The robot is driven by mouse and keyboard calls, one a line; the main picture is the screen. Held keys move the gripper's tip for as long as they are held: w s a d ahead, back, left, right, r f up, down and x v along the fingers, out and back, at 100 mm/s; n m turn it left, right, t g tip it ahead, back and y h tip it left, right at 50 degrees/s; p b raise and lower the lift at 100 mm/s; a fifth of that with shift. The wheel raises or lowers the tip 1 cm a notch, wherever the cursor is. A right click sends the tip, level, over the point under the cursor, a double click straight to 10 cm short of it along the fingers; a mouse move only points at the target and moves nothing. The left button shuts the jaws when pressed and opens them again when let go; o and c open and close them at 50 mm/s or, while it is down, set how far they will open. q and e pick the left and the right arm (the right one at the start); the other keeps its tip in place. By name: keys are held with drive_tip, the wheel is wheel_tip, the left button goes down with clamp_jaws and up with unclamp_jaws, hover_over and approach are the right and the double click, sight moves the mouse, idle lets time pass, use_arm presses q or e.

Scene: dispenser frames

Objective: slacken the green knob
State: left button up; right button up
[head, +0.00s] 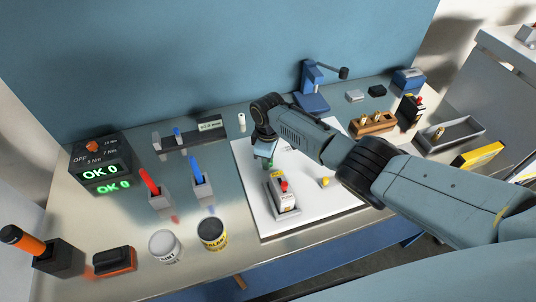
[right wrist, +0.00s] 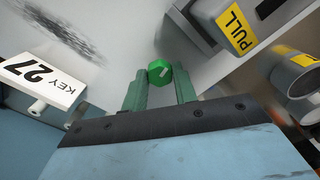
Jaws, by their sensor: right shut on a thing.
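The green knob (right wrist: 159,72) is a small faceted knob with a pale mark on its face, seen in the right wrist view. The two green fingers of my right gripper (right wrist: 159,88) stand on either side of it and are shut on it. In the head view my right gripper (head: 266,160) points down over the white board (head: 252,170), behind a grey block with a red knob (head: 284,186). There I cannot tell the green knob apart from the green fingertips. My left gripper is not in view.
A yellow knob (head: 325,182) stands on the board to the right. A white KEY 27 plate (right wrist: 40,80) and a part labelled PULL (right wrist: 236,28) flank the gripper in the wrist view. Two cans (head: 165,246) stand in front, and a display reading OK 0 (head: 100,173) is left.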

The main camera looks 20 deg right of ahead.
drive_tip(key=shift+r+m, duration=0.1)
drive_tip(key=shift+m, duration=0.7)
drive_tip(key=shift+w+p, duration=0.1)
drive_tip(key=shift+p, duration=0.2)
drive_tip(key=o, duration=1)
wheel_tip(320, 180, up, 13)
drive_tip(key=shift+r, duration=0.2)
drive_tip(key=shift+f, duration=0.1)
